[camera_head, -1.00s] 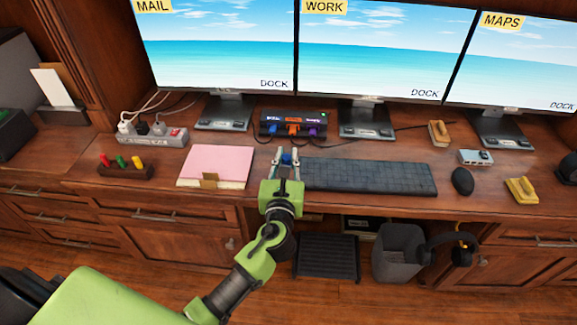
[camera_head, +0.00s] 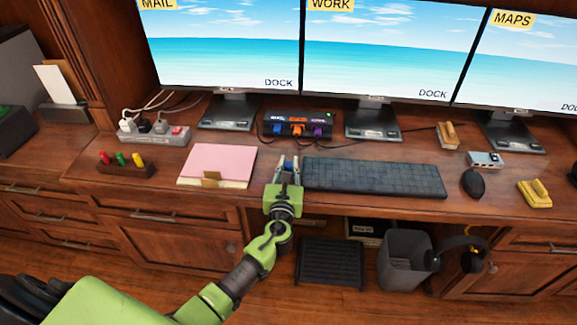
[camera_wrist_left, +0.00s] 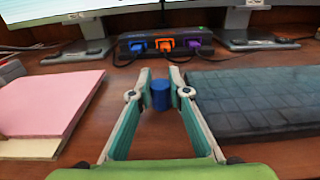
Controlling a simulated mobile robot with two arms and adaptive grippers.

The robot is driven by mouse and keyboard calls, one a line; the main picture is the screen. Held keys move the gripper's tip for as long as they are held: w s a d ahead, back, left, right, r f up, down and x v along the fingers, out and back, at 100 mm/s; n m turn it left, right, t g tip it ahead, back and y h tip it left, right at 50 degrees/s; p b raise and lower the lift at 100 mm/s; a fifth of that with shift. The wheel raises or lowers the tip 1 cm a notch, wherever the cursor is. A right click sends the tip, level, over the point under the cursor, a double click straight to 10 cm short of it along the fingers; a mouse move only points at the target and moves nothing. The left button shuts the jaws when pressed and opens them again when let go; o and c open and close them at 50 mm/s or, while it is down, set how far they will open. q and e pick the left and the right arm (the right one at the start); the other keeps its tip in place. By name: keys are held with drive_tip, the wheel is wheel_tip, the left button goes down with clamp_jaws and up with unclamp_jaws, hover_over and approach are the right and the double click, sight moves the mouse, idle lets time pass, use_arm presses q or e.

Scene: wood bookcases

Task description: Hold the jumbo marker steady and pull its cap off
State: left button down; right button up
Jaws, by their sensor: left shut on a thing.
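A short blue upright cylinder (camera_wrist_left: 160,95), which looks like the jumbo marker or its cap, is between the fingertips of my left gripper (camera_wrist_left: 160,93). In the head view only a small bit of blue (camera_head: 287,166) shows between the fingers of my left gripper (camera_head: 288,161). The left gripper is shut on it, between the pink pad and the keyboard. I cannot tell the cap from the barrel, and its lower end is not clear. My right gripper is not in view.
A pink pad (camera_head: 218,162) lies left of the gripper and a dark keyboard (camera_head: 375,178) right of it. A dock with blue, orange and purple plugs (camera_head: 297,125) stands behind. A wood holder with red, green and yellow pegs (camera_head: 126,168) is further left.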

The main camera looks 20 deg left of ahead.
use_arm(q)
drive_tip(key=shift+f, duration=0.1)
drive_tip(key=c, duration=2.3)
unclamp_jaws()
drive_tip(key=shift+f, duration=0.1)
drive_tip(key=shift+c, duration=0.2)
drive_tip(key=o, duration=0.4)
